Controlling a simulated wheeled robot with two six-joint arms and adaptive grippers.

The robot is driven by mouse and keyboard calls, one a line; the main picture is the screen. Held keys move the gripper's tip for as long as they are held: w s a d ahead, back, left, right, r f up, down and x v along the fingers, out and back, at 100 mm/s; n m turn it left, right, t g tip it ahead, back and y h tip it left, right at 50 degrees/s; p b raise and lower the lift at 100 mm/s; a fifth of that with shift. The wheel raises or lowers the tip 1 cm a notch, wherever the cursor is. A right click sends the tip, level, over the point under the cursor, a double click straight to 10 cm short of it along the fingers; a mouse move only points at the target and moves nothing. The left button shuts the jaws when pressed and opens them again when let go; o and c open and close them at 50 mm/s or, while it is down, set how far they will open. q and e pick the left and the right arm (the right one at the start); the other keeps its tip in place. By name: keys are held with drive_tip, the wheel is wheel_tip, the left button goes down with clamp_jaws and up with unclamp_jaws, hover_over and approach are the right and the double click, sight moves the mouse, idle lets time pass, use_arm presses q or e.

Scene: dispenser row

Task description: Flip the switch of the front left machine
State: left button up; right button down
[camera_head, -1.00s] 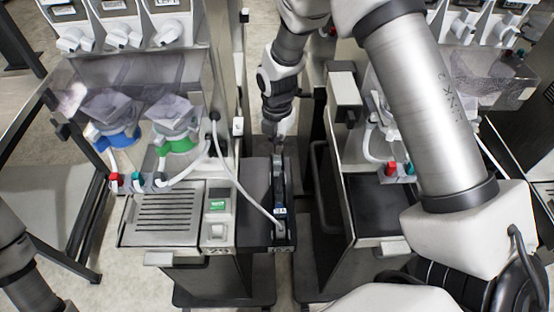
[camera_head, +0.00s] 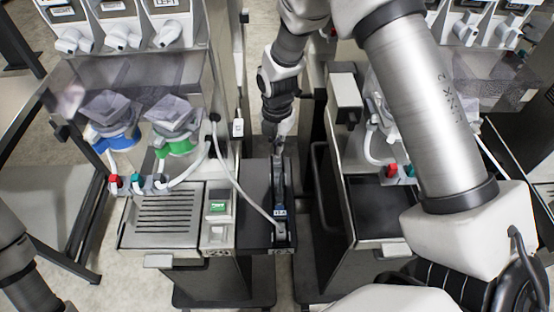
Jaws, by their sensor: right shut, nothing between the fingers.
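The front left machine (camera_head: 170,258) stands left of centre, with a slotted metal drip tray (camera_head: 168,216) and a narrow panel with a small green-lit display (camera_head: 218,207). A small white fitting (camera_head: 238,128) is on its right side; I cannot tell whether this is the switch. My right gripper (camera_head: 278,150) is shut and empty, pointing down to the right of that fitting, apart from it.
Blue (camera_head: 121,139) and green (camera_head: 180,147) collared hoppers stand behind the tray, with red and teal taps and white hoses. A second machine (camera_head: 375,200) stands to the right across a narrow gap. A metal-framed table (camera_head: 70,215) is at the left.

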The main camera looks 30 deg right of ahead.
drive_tip(key=shift+f+b, duration=0.6)
drive_tip(key=shift+f, duration=0.6)
idle(0.5)
wheel_tip(320, 180, up, 7)
drive_tip(key=p, duration=0.6)
drive_tip(key=shift+r, duration=0.1)
idle(0.4)
